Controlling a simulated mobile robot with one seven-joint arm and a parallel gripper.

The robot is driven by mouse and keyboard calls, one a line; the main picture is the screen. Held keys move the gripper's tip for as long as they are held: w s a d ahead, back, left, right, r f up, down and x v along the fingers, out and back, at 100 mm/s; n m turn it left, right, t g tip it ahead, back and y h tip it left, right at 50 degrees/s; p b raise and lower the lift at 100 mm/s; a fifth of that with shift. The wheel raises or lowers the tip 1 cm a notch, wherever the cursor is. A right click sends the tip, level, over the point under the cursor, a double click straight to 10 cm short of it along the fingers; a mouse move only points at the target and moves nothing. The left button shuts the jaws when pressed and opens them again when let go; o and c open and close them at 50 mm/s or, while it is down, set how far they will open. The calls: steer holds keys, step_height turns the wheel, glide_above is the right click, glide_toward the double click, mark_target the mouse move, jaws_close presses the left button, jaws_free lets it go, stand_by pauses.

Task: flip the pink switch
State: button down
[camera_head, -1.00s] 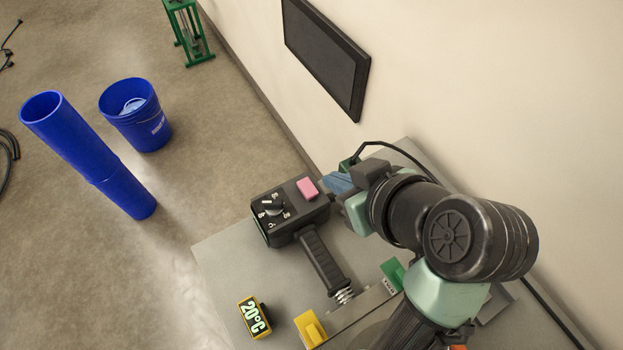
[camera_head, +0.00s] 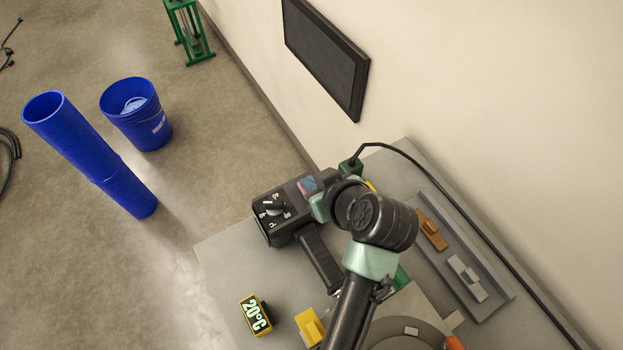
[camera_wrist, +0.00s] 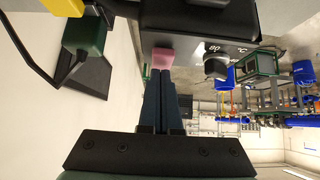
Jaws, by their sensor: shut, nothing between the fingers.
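The pink switch (camera_wrist: 162,57) is on the black control box (camera_head: 278,212), which has a dial (camera_head: 271,206) and a black handle (camera_head: 318,258). In the wrist view the closed blue fingers of my gripper (camera_wrist: 161,73) end right at the pink switch, overlapping its near edge. They look touching or nearly so; I cannot tell which. In the head view my gripper (camera_head: 309,185) covers part of the switch. My gripper is shut and holds nothing.
A grey tray (camera_head: 478,306) lies at right. A black cable (camera_head: 420,165) runs along the wall. A blue pipe (camera_head: 95,160) and bucket (camera_head: 137,118) stand on the floor.

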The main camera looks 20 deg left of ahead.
steer(key=shift+a+p, duration=0.1)
steer(key=shift+p, duration=0.35)
steer(key=shift+f+h, duration=0.2)
steer(key=shift+h, duration=0.1)
steer(key=shift+w+a, duration=0.1)
steer(key=shift+w+a+r, duration=0.2)
steer(key=shift+w+a, duration=0.25)
steer(key=shift+a, duration=0.05)
steer(key=shift+r+p, duration=0.15)
steer(key=shift+p, duration=0.15)
